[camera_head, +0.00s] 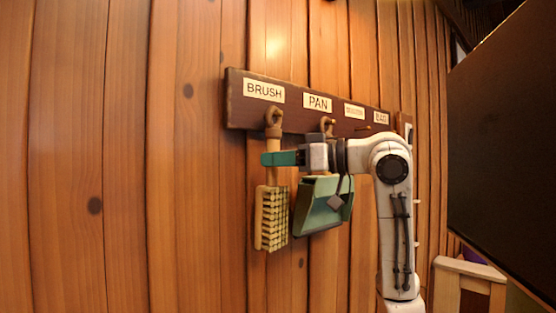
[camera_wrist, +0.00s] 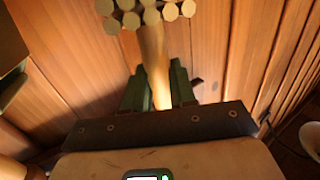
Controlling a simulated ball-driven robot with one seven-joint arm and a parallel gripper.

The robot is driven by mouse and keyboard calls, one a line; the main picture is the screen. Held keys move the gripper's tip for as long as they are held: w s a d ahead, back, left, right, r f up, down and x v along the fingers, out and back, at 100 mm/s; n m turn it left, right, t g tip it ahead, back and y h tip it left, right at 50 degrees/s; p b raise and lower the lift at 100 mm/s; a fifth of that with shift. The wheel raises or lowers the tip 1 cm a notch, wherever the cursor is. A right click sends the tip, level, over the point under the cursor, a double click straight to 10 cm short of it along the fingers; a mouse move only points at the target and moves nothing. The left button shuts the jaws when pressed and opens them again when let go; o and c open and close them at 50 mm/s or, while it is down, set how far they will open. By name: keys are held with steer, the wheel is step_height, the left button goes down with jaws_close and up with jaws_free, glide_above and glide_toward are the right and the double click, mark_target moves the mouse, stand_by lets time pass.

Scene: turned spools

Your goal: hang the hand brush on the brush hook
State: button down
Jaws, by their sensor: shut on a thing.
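The hand brush (camera_head: 272,215) hangs upright, bristle end down, below the BRUSH label on the dark wall board. Its wooden handle rises to a brown loop at the brush hook (camera_head: 274,116); whether the loop is over the hook or only in front of it, I cannot tell. My gripper (camera_head: 284,159) has green fingers shut on the handle, coming from the right. In the wrist view the fingers (camera_wrist: 158,88) close around the pale handle, and the round bristle tufts (camera_wrist: 150,14) show at the top.
A green dustpan (camera_head: 322,205) hangs under the PAN label, close behind and right of my gripper. The label board (camera_head: 237,110) has further hooks to the right. A large dark panel (camera_head: 510,140) and a pale wooden chair (camera_head: 465,270) stand at right. The plank wall at left is clear.

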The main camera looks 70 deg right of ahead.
steer(key=c, duration=0.8)
jaws_free()
steer(key=shift+c, duration=0.2)
steer(key=s+b, duration=0.2)
steer(key=s, duration=0.8)
steer(key=shift+s+a+r, duration=0.2)
steer(key=shift+s+a, duration=0.1)
steer(key=shift+s, duration=0.1)
steer(key=shift+s, duration=0.1)
